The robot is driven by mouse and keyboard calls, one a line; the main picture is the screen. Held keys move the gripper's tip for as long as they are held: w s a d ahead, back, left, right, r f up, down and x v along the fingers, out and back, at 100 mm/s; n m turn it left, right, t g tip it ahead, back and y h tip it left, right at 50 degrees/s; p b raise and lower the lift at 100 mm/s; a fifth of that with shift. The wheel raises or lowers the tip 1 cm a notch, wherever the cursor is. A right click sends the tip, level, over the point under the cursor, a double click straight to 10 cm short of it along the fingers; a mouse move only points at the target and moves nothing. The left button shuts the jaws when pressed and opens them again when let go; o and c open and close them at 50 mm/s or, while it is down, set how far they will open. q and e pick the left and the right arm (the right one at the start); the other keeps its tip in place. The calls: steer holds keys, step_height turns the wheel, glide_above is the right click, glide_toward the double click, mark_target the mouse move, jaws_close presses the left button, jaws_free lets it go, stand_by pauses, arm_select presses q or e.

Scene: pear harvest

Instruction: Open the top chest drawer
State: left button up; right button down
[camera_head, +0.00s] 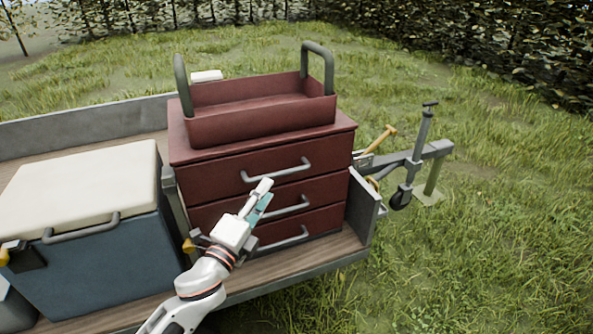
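A dark red chest (197,177) stands on the trailer bed with three stacked drawers, each with a grey bar handle. The top drawer (223,174) looks flush with the chest front, and its handle (277,171) runs across its middle. My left gripper (265,191) is in front of the chest, its fingertips just below the left part of the top handle in the picture. I cannot tell whether it touches the handle or how far apart its fingers are. It hides part of the middle and lower drawers. My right gripper is not in view.
A red open tote (262,123) with two grey handles sits on the chest. A blue cooler (105,262) with a cream lid stands left on the trailer bed (275,270). The trailer hitch (419,158) juts out right. Grass in front is clear.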

mark_target(275, 177)
arm_select(q)
steer(key=x, duration=0.7)
steer(key=shift+w, duration=0.3)
jaws_close()
